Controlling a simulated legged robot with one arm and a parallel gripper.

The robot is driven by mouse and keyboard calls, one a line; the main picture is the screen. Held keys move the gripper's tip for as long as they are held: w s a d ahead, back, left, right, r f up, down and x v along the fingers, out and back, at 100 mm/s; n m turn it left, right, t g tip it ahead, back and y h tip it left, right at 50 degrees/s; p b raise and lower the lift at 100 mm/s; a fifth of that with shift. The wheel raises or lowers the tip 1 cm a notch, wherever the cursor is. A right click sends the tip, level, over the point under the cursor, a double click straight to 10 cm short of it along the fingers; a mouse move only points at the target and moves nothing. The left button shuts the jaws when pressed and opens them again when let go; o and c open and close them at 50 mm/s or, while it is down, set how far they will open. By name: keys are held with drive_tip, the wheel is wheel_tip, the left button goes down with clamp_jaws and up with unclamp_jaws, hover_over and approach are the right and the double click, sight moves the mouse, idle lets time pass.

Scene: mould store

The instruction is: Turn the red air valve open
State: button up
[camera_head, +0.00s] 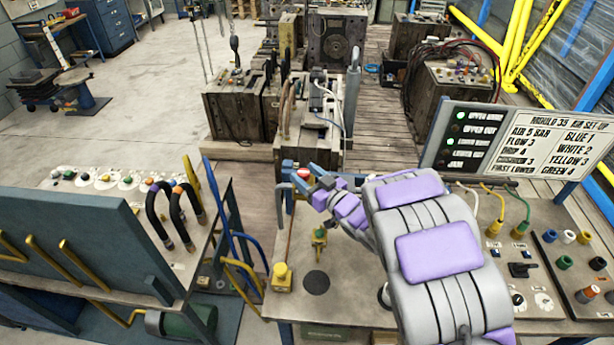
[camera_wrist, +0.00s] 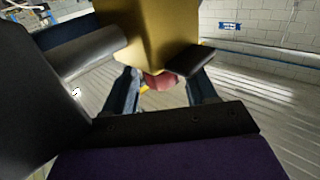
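A small red part (camera_head: 303,173), which looks like the red air valve, shows at the far left edge of the bench, by my gripper's blue fingers. In the wrist view a red rounded part (camera_wrist: 161,80) sits between the fingertips, below a gold block (camera_wrist: 160,35) that hides some of it. My gripper (camera_head: 308,182) reaches the valve from the right. Its fingers (camera_wrist: 162,88) stand apart, one on each side of the red part, with some gap visible. I cannot tell whether either finger touches it. The valve's turned position is not clear.
The bench (camera_head: 345,315) carries a yellow block with a knob (camera_head: 281,275), a small brass-coloured fitting (camera_head: 319,240) and colored plugs on the right. A lit sign panel (camera_head: 520,140) stands at the back right. A blue-grey cart (camera_head: 85,255) stands left. Wooden-sided moulds (camera_head: 310,140) stand behind.

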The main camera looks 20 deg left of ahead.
drive_tip(key=shift+o, duration=0.3)
drive_tip(key=shift+s+d, duration=0.1)
drive_tip(key=shift+d, duration=0.05)
drive_tip(key=p+v, duration=0.7)
drive_tip(key=v, duration=1)
drive_tip(key=shift+f, duration=0.15)
